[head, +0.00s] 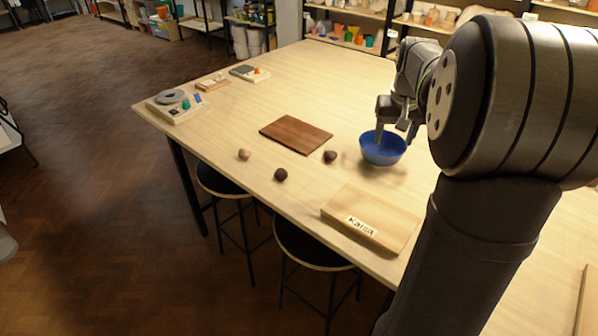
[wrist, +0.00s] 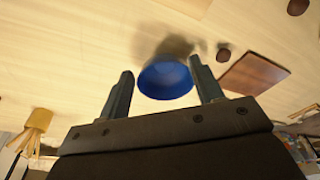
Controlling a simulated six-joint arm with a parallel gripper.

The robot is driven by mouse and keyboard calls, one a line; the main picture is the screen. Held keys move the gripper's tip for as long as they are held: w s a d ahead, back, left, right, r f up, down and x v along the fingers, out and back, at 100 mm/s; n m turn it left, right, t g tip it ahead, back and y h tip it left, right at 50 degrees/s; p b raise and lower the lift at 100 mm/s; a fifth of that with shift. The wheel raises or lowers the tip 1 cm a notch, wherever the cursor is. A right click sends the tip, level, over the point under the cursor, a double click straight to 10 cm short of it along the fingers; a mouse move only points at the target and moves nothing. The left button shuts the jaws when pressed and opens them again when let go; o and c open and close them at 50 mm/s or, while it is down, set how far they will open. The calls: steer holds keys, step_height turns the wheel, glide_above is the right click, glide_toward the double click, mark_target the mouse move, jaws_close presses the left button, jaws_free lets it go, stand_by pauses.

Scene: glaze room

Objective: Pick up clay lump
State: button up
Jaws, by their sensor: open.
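Three small lumps lie on the table in the head view: a light brown lump (head: 244,154) at the left, a dark brown lump (head: 281,174) near the front edge, and another dark lump (head: 330,156) left of the blue bowl. In the wrist view one dark lump (wrist: 223,56) shows right of the bowl, and another (wrist: 298,6) at the top right. The blue bowl (head: 383,150) stands upright on the table; its inside is mostly hidden. My gripper (head: 396,130) is open at the bowl. In the wrist view the bowl (wrist: 165,80) shows between the fingers.
A dark brown board (head: 296,134) lies behind the lumps. A pale board with a name label (head: 372,220) lies at the front edge. Scales (head: 178,105) and small items stand at the far left. The table's left and back areas have free room. Stools stand below the front edge.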

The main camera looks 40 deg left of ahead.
steer(key=s+a+n+g, duration=0.1)
steer(key=s+a+n, duration=0.15)
steer(key=a, duration=0.55)
steer(key=s+a+n, duration=0.2)
steer(key=s+a, duration=0.2)
steer(key=a, duration=0.3)
steer(key=n, duration=0.4)
glide_above(281, 170)
steer(key=shift+g, duration=0.3)
steer(key=f, duration=1.1)
steer(key=shift+s, duration=0.25)
steer(key=shift+w+d+f, duration=0.1)
steer(key=shift+w+f, duration=0.05)
steer(key=shift+f, duration=1.2)
steer(key=shift+w+d+f, duration=0.1)
steer(key=shift+f, duration=1.25)
steer(key=c, duration=1.1)
